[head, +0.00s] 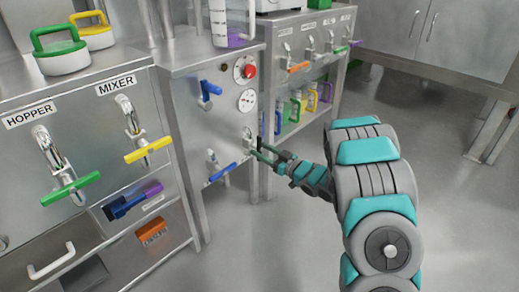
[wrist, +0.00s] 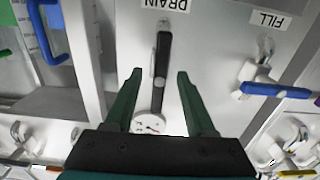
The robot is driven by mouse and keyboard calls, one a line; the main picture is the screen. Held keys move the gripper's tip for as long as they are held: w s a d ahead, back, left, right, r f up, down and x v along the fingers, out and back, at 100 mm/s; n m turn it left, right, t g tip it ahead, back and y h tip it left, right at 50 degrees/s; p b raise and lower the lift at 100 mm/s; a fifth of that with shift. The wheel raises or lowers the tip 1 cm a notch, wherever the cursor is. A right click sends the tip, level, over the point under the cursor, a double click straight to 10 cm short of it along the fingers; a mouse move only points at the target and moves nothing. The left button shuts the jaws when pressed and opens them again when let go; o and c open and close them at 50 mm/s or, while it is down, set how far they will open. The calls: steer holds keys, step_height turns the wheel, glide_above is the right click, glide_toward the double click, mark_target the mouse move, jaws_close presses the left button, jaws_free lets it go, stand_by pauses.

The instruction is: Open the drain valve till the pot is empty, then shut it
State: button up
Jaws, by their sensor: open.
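The drain valve's black lever (wrist: 162,62) is under the upside-down DRAIN label in the wrist view. It runs lengthwise between my open fingers, and I cannot tell if they touch it. My gripper (wrist: 159,76) is open; in the head view my gripper (head: 258,152) is at the right edge of the middle cabinet's front. The black lever (head: 261,124) shows only as a thin dark strip there. A clear vessel (head: 230,22) with purple liquid low in it stands on top of that cabinet, cut off by the frame; I cannot tell whether it is the pot.
The blue FILL lever (wrist: 272,90) lies crosswise beside the drain lever. Green HOPPER (head: 70,189) and yellow MIXER (head: 148,150) levers are left. Floor at right is clear.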

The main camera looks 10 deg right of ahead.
steer(key=v, duration=0.6)
stand_by(0.3)
steer(key=s+d+r+m+g+h+p, duration=0.25)
steer(key=d+r+m+h+p, duration=0.2)
steer(key=d+r+h, duration=0.65)
steer(key=s+r+m+g+h+p, duration=0.25)
steer(key=s+g, duration=0.25)
steer(key=s, duration=0.7)
steer(key=s+a+r+g+y+p, duration=0.1)
steer(key=s+a+g, duration=0.2)
steer(key=s, duration=0.8)
steer(key=s+a+r+g+y+p, duration=0.1)
steer(key=s+a+r+g, duration=0.1)
steer(key=s+a, duration=0.5)
steer(key=s+a+r+g+y+p, duration=0.1)
steer(key=s+a+g, duration=0.3)
steer(key=s, duration=1.1)
steer(key=shift+s+a+r+p, duration=0.3)
steer(key=shift+a+r+p, duration=0.35)
steer(key=shift+a, duration=0.3)
stand_by(0.6)
